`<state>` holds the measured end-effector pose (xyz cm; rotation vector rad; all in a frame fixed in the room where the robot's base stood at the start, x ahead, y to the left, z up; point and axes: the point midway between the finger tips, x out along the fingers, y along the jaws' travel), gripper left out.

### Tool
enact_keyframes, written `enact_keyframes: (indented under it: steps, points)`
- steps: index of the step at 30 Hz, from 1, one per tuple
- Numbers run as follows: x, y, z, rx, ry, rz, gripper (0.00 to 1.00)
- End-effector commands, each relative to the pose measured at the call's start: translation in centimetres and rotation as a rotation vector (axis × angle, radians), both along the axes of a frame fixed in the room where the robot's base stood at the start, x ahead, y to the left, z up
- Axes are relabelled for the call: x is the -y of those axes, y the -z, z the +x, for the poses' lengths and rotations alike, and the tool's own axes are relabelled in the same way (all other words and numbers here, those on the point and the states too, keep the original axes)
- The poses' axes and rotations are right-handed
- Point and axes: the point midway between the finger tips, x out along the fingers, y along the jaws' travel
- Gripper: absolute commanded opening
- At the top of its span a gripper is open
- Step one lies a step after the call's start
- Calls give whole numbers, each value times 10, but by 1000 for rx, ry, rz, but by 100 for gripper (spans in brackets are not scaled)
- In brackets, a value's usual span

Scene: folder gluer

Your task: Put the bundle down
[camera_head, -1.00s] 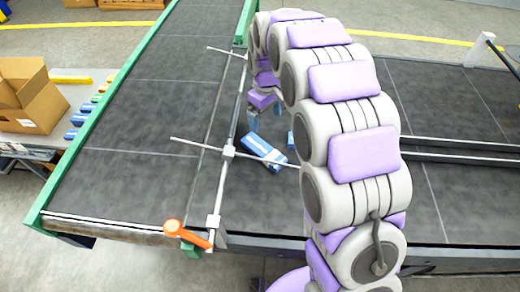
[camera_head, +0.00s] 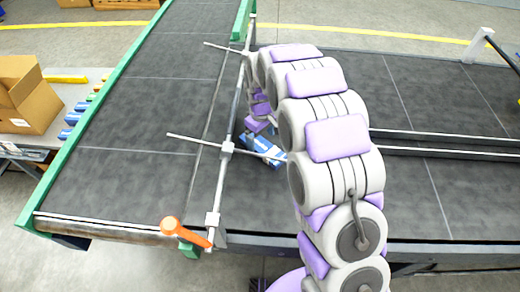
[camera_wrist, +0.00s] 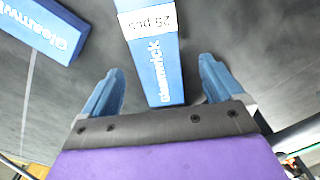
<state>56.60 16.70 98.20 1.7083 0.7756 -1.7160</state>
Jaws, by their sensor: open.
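In the wrist view, a blue bundle (camera_wrist: 155,70) with white "cleanwick" lettering and a white "25 pcs" label lies between the two blue fingers of my gripper (camera_wrist: 161,78). The gripper is open, with a gap on each side of the bundle. A second blue bundle (camera_wrist: 42,28) with the same lettering lies at the upper left, outside the fingers. In the head view, a blue and white bundle (camera_head: 262,154) lies on the dark belt by the metal rail, and my gripper (camera_head: 256,135) is low over it, its fingers largely hidden. I cannot tell which bundle this is.
An open cardboard box (camera_head: 30,95) stands on a side table at the left.

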Motion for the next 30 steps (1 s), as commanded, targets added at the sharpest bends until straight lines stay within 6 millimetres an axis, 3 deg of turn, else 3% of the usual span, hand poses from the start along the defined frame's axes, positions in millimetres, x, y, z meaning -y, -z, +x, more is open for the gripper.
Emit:
enact_keyframes:
  steps: [12,20,30]
  points:
    - [-3,48,2,1,1,-1,94]
    - [-3,50,2,2,1,-1,94]
    - [-1,50,2,1,1,1,61]
